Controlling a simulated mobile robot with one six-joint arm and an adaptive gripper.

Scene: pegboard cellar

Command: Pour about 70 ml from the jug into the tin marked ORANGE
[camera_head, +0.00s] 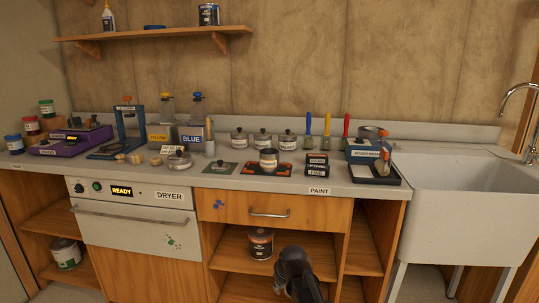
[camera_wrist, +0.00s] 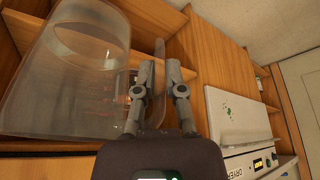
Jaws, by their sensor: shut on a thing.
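The clear jug (camera_wrist: 75,75) fills the left of the wrist view, with faint reddish marks on its wall. My gripper (camera_wrist: 157,78) is shut on the jug's upright handle (camera_wrist: 159,55). How much liquid is inside cannot be told. The jug is not visible in the head view. An open-looking tin (camera_head: 268,158) with a pale label stands on an orange-edged dark mat (camera_head: 248,169) on the counter. Its lettering is too small to read, so I cannot tell whether it says ORANGE.
Several labelled tins (camera_head: 262,139) stand behind the mat, near brushes (camera_head: 327,128). YELLOW (camera_head: 157,133) and BLUE (camera_head: 191,137) containers stand left. Below are the dryer (camera_head: 132,208), drawer (camera_head: 245,209) and open shelves (camera_head: 235,285).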

